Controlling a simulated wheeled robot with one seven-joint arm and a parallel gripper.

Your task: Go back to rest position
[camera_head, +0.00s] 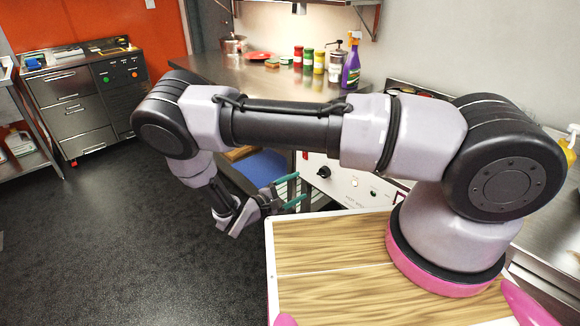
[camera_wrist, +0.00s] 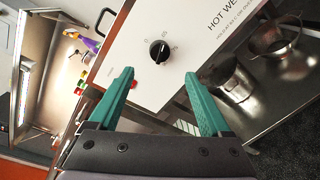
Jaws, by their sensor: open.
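My gripper (camera_head: 293,189) is open, with its two teal fingers apart, and nothing shows between them. In the wrist view my gripper (camera_wrist: 159,76) points at a white control panel (camera_wrist: 170,45) with a black knob (camera_wrist: 160,51). I cannot tell how far the fingertips are from the panel. My arm is bent, reaching left across the head view and then down, and my gripper hangs low, left of the wooden-topped surface with a white edge.
A metal counter holds several spice jars (camera_head: 318,62), a purple spray bottle (camera_head: 351,66), a red plate (camera_head: 258,56) and a pot (camera_head: 233,44). Metal pots (camera_wrist: 234,82) stand on a shelf beside the panel. A steel drawer unit (camera_head: 82,105) stands back left. The dark floor (camera_head: 130,250) at left is clear.

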